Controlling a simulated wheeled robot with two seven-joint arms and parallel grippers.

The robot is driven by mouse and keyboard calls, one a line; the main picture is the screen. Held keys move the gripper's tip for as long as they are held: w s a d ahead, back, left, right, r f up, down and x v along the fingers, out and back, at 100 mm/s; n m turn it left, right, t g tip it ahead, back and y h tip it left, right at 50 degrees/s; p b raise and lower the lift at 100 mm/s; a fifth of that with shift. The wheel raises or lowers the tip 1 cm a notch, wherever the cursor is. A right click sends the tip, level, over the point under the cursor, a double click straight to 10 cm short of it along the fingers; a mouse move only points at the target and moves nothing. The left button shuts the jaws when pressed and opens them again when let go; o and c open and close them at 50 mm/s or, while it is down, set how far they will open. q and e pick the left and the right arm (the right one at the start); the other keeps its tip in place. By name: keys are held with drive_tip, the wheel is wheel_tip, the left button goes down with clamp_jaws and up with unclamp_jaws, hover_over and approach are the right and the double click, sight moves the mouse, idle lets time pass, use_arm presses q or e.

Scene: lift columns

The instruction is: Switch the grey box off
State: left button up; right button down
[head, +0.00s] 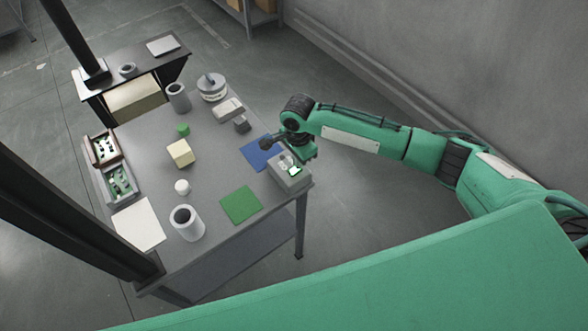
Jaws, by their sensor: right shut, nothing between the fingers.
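The grey box (291,179) stands at the right corner of the table. A small bright green-white patch shows on its top; I cannot tell the switch's position. My right gripper (289,160) is over the box's top, close to it, and is shut with nothing in it. Whether the fingertips touch the box is too small to tell. The gripper and wrist hide part of the box's far top side. My left gripper is not in view.
A blue mat (257,153) and a green mat (240,205) lie near the box. A grey cup (187,228), a white cylinder (182,187), a cream block (180,153) and a green cylinder (183,130) stand further left. Bins (119,183) line the left edge.

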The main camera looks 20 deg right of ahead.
drive_tip(key=shift+f, duration=0.55)
wheel_tip(320, 180, up, 7)
drive_tip(key=p, duration=0.9)
drive_tip(key=shift+r, duration=0.1)
idle(0.7)
